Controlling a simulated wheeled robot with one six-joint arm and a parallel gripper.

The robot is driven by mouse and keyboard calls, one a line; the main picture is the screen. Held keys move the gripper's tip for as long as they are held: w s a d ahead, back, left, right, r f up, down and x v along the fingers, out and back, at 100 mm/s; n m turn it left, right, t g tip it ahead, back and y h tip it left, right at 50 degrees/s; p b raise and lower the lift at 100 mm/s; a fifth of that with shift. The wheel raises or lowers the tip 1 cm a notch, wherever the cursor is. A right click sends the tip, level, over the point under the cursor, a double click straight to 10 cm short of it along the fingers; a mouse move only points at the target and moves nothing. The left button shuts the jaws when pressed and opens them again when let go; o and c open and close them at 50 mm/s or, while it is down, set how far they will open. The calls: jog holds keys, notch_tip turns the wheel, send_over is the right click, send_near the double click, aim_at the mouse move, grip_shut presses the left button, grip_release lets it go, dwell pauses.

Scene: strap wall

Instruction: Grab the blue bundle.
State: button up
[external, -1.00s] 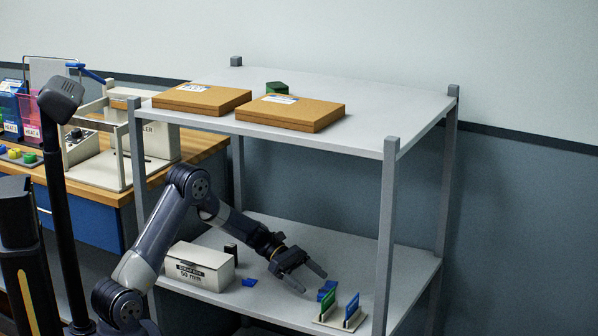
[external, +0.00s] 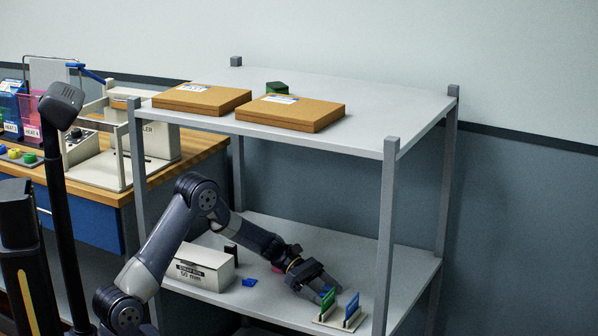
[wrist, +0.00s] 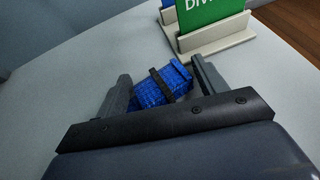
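The blue bundle (wrist: 160,86), a small blue woven-looking piece with a dark strap across it, lies on the lower shelf in the wrist view. My gripper (wrist: 161,68) is around it, one finger on either side. The fingers look apart, with narrow gaps to the bundle, so I see no firm hold. In the external view my gripper (external: 322,287) is low over the lower shelf and hides most of the bundle.
A holder (wrist: 222,40) with green and blue divider cards stands just beyond the bundle. A white box (external: 203,267) and another small blue piece (external: 249,282) are on the lower shelf to the left. The upper shelf (external: 370,110) is overhead, with a post (external: 386,230) at right.

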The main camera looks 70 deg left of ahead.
jog(key=c, duration=0.7)
